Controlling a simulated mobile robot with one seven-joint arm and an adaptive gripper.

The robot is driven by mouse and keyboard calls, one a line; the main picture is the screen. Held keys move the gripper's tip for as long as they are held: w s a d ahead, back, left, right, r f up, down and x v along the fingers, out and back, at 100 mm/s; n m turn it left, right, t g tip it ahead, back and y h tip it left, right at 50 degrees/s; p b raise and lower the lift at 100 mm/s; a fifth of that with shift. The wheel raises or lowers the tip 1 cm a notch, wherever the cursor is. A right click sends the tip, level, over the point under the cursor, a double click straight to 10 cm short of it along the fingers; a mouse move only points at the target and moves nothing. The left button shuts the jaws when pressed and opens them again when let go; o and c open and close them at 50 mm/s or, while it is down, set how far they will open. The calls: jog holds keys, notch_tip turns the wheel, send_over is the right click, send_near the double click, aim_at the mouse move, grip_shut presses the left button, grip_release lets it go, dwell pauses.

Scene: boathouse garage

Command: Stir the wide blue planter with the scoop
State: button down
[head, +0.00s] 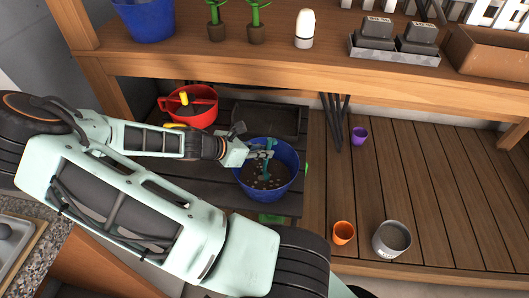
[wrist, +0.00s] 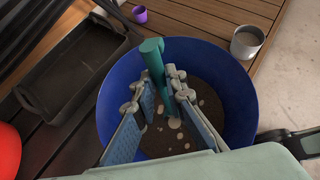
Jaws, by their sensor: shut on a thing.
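The wide blue planter (head: 288,184) stands on a dark slatted surface and holds dark soil with pale pebbles; it fills the middle of the wrist view (wrist: 236,88). My gripper (head: 262,153) is above the planter, its fingers reaching down inside the rim. It is shut on the teal scoop (wrist: 152,56), whose handle end rises between the fingertips in the wrist view. In the head view the scoop (head: 267,170) stands roughly upright, reaching down toward the soil. Its lower end is hidden, so I cannot tell how deep it goes.
A red container (head: 204,112) and a black tray (head: 270,118) lie behind the planter. A purple cup (head: 359,136), an orange pot (head: 343,232) and a grey metal pot (head: 391,239) stand on the wooden deck at right. A wooden shelf (head: 290,63) overhangs the back.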

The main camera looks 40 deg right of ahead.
jog(key=shift+w+d, duration=0.2)
jog(key=shift+d, duration=0.5)
jog(key=shift+w+d, duration=0.15)
jog(key=shift+d, duration=0.55)
jog(key=shift+s+a+p, duration=0.2)
jog(key=shift+a+p, duration=0.35)
jog(key=shift+a, duration=0.15)
jog(key=shift+s+a+p, duration=0.2)
jog(key=shift+a+p, duration=0.3)
jog(key=shift+a, duration=0.15)
notch_tip(320, 180, up, 15)
jog(key=p, duration=1.3)
jog(key=shift+f, duration=0.15)
jog(key=shift+w+a, duration=0.1)
